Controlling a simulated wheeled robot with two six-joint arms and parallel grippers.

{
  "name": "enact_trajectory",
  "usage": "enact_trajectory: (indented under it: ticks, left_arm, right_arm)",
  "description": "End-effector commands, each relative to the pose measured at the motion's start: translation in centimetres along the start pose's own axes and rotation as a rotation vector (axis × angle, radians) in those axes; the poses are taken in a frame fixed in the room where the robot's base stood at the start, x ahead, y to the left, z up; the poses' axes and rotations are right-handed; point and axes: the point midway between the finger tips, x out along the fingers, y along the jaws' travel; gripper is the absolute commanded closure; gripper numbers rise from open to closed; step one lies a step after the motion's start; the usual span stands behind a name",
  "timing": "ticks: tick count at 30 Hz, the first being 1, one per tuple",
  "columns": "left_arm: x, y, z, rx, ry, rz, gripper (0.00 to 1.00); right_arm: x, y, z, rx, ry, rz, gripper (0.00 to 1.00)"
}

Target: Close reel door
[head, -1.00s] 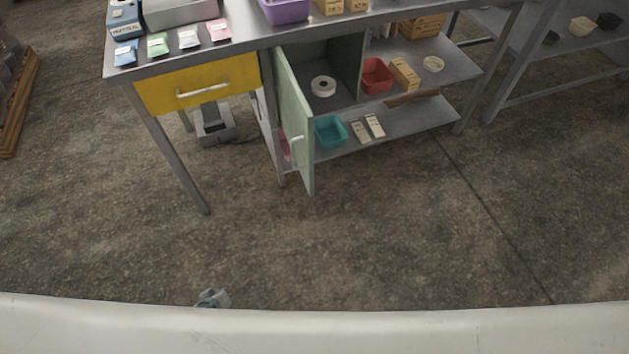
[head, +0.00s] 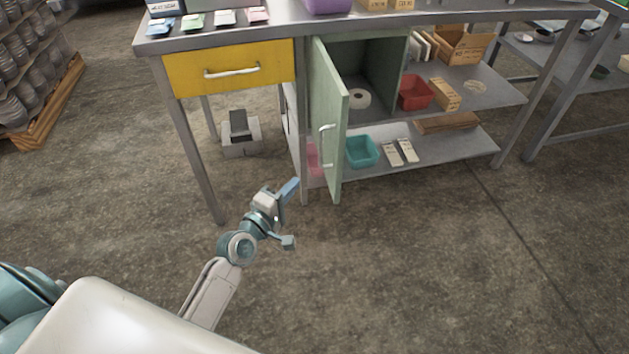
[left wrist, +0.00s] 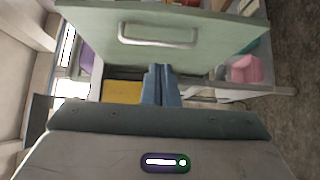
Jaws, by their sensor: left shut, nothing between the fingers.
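The green reel door (head: 328,120) hangs wide open from the cabinet under the bench, its white handle (head: 326,146) facing left in the head view. My right gripper is not in view.
A closed yellow drawer (head: 230,68) is left of the cabinet. A teal bin (head: 361,152) and a red bin (head: 416,93) sit on the shelves to the right. A bench leg (head: 196,150) stands at left. The floor in front is clear.

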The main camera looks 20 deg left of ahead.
Motion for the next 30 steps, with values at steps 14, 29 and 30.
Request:
enact_trajectory:
  ticks: [14, 29, 30]
  left_arm:
    - [9.5, 0.0, 0.0, 0.003, 0.000, -0.001, 1.00]
    - [12.0, -0.1, 2.8, 0.004, 0.000, -0.003, 1.00]
    - [12.0, -0.1, 2.8, 0.004, 0.000, -0.003, 1.00]
  right_arm:
    - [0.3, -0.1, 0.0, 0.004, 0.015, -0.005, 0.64]
    - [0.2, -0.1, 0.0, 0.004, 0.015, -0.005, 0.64]
    - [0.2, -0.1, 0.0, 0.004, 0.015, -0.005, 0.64]
